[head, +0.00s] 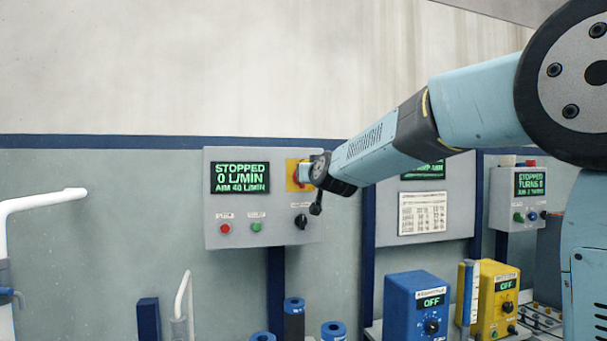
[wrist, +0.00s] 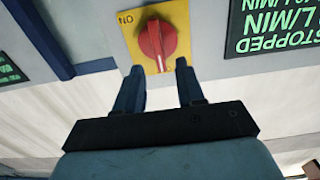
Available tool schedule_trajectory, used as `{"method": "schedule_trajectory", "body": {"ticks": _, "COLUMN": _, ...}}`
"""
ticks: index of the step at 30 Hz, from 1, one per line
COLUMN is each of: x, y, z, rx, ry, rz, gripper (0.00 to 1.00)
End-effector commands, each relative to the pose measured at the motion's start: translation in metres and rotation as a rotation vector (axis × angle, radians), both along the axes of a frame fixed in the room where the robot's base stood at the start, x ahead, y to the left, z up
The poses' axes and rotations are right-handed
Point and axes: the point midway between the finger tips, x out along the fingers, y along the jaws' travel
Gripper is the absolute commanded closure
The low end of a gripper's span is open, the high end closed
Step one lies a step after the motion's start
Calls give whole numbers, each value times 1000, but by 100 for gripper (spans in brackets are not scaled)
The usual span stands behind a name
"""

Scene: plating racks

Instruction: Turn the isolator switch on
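The isolator switch is a red rotary knob (wrist: 157,46) on a yellow plate (wrist: 179,14) marked "ON" at one side. In the wrist view the picture is upside down, and the knob's pale pointer line faces the bottom of the frame, not the "ON" mark. My gripper (wrist: 156,68) is open, its two blue fingers apart just short of the knob, one to each side. Whether they touch it I cannot tell. In the head view my gripper hides most of the knob, and part of the yellow plate (head: 291,183) shows beside it.
The grey control panel (head: 215,205) reads "STOPPED 0 L/MIN" on its display (head: 240,178). It has a red button (head: 225,228), a green button (head: 256,226) and a black selector (head: 301,221) below my gripper. Blue (head: 415,300) and yellow (head: 500,295) boxes stand lower right.

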Motion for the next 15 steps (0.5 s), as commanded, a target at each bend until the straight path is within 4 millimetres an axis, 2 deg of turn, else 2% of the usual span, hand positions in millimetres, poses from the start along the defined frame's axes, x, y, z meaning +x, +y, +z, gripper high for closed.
{"method": "schedule_trajectory", "body": {"ticks": 6, "x": 28, "y": 8, "z": -1, "rx": 0, "ry": 1, "rz": 0, "gripper": 62}}
{"method": "schedule_trajectory", "body": {"ticks": 15, "x": 42, "y": 12, "z": 0, "rx": -1, "ry": -1, "rz": 0, "gripper": 62}}
